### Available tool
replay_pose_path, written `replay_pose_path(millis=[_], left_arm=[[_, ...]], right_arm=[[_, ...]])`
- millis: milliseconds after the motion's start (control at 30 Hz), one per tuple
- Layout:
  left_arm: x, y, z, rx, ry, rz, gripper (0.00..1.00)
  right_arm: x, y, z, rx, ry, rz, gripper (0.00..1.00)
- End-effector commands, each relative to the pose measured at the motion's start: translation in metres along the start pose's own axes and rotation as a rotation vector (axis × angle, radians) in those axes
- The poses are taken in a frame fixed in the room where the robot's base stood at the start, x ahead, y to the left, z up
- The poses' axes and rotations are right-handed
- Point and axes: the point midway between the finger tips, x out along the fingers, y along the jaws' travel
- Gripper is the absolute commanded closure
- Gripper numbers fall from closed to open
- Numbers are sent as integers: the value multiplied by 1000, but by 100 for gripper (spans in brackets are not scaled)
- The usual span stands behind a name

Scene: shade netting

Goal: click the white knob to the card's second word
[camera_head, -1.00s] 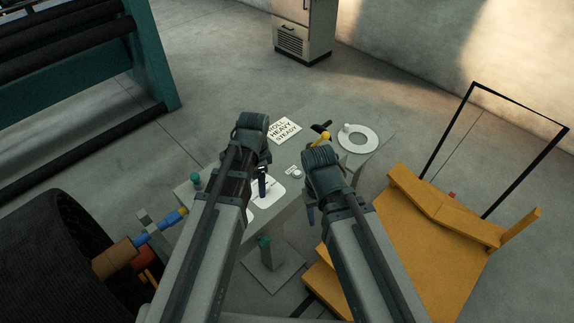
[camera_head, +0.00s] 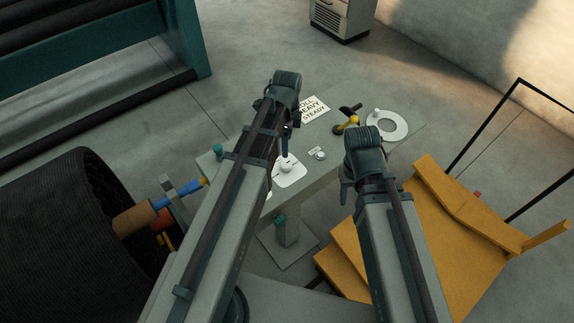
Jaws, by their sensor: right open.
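The card (camera_head: 313,107) lies at the table's back; its lines read as "ROLL", "HEAVY" and "STEADY", the first partly cut off by my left arm. A white ball-shaped knob (camera_head: 287,161) stands on a white plate (camera_head: 291,178) near the table's front. A small pale round dial (camera_head: 320,154) with a label sits right of it. I cannot tell for certain which is the task's knob. My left gripper (camera_head: 285,146) points down just above the ball; its jaw gap is not clear. My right gripper (camera_head: 345,192) is open and empty, right of the table's front edge.
On the table (camera_head: 304,194) are a yellow-knobbed lever (camera_head: 350,122), a white ring (camera_head: 402,129) with a white knob, and a green knob (camera_head: 218,150). A yellow cart (camera_head: 430,235) stands right, a dark roll (camera_head: 60,220) left.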

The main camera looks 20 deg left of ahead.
Motion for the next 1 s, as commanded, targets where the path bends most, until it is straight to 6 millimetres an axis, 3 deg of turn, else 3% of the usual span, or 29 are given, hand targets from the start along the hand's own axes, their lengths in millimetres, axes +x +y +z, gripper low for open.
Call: replay_pose_path(millis=[33, 600, 800, 1000], left_arm=[[14, 0, 0, 0, 0, 0, 22], [93, 0, 0, 0, 0, 0, 22], [109, 0, 0, 0, 0, 0, 22], [109, 0, 0, 0, 0, 0, 22]], right_arm=[[14, -1, -1, -2, 0, 0, 50], [93, -9, -5, -6, 0, 2, 50], [108, -10, -6, -6, 0, 2, 50], [109, -10, -6, -5, 0, 2, 50]])
